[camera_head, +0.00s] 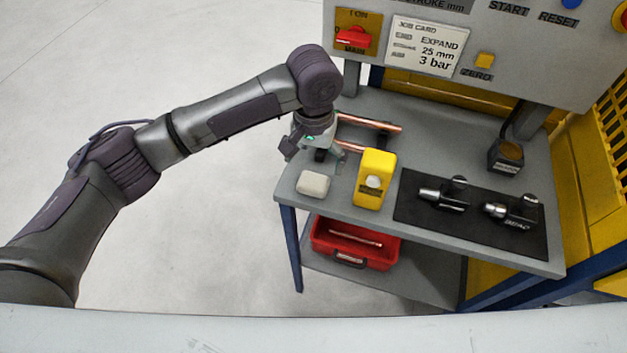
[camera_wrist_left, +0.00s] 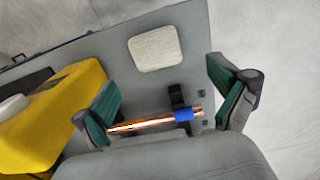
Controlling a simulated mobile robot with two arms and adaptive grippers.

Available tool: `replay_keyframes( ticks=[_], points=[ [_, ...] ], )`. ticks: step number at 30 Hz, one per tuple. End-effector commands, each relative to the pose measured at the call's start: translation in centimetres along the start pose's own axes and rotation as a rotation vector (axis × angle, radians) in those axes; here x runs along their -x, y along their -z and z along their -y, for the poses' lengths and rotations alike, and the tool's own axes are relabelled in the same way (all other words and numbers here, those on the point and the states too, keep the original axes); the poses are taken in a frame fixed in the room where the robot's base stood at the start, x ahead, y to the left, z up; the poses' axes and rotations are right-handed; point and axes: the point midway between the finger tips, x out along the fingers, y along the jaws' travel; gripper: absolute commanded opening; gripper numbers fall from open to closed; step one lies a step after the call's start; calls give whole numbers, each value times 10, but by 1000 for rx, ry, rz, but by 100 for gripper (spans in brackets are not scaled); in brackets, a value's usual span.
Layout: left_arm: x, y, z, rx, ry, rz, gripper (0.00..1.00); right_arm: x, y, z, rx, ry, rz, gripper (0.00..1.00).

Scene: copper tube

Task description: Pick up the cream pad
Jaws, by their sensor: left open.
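The cream pad (camera_head: 313,184) lies flat on the grey bench top near its left front corner. In the left wrist view the pad (camera_wrist_left: 155,48) is a rounded, textured block above the middle, ahead of the fingertips and apart from them. My left gripper (camera_head: 322,158) is above the bench, behind the pad, partly hidden by its own wrist. In the wrist view its two green-lined fingers (camera_wrist_left: 163,96) are spread wide with nothing held. My right gripper is not in view.
A copper tube (camera_wrist_left: 150,124) with a blue band shows between the fingers. A yellow box (camera_head: 375,178) stands right of the pad. A black mat (camera_head: 470,235) with two metal tools lies farther right. A red bin (camera_head: 335,250) sits on the lower shelf. A control panel rises behind.

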Motion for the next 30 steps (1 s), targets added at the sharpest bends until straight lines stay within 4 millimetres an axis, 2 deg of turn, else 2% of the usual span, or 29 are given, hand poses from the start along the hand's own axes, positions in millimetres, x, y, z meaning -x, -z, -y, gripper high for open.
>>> replay_keyframes(
  ticks=[3,6,11,18,28,30],
  points=[
    [-14,-8,-1,-2,1,6,97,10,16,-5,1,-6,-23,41],
    [-30,-11,-3,-1,1,5,97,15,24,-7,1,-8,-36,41],
    [-45,-11,-3,-1,0,3,97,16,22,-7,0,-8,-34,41],
    [-47,-10,-3,-2,-1,1,97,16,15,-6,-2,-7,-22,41],
    [-47,-10,-3,-2,-1,1,42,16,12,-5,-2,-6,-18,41],
    [-47,-10,-3,-2,-1,1,38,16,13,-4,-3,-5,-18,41]
  ],
)
